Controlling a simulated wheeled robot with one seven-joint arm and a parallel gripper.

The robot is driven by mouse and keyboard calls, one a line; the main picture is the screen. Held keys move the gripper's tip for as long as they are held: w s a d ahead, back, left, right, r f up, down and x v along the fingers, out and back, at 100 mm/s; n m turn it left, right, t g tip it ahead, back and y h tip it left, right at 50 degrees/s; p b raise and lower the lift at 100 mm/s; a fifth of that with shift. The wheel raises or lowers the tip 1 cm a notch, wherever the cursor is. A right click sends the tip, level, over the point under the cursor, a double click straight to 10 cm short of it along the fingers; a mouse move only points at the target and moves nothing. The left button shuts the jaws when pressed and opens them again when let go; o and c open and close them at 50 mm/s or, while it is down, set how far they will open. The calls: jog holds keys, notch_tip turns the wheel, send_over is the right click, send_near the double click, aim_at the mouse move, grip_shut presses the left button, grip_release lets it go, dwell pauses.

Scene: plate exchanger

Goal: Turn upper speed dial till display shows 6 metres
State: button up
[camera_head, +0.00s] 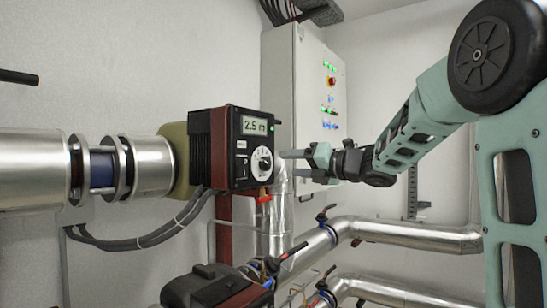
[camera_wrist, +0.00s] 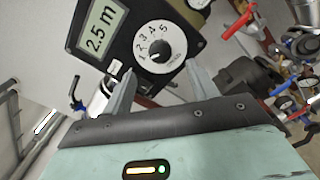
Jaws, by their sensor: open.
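The upper pump head (camera_head: 232,150) is a black box on a reddish-brown body, with a display (camera_head: 254,125) that reads 2.5 m. Below the display is the speed dial (camera_head: 262,164), a white numbered disc with a dark centre knob. In the wrist view the display (camera_wrist: 101,30) again reads 2.5 m, and the dial (camera_wrist: 159,48) lies ahead of my fingers. My gripper (camera_head: 296,164) is open and empty, just right of the dial and pointing at it. In the wrist view my gripper (camera_wrist: 158,88) has its fingers apart below the dial, not visibly touching it.
A grey control cabinet (camera_head: 310,95) with lit lamps stands behind. Silver pipes (camera_head: 410,235) with valve handles run below right. A second, lower pump (camera_head: 215,285) sits below. Black cables (camera_head: 150,238) hang under the upper pump. In the wrist view a red-handled valve (camera_wrist: 238,22) is at right.

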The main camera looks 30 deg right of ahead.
aim_at(268, 163)
jog(key=p+x, duration=0.2)
jog(key=x, duration=0.5)
jog(key=shift+f, duration=0.1)
jog(key=c, duration=1)
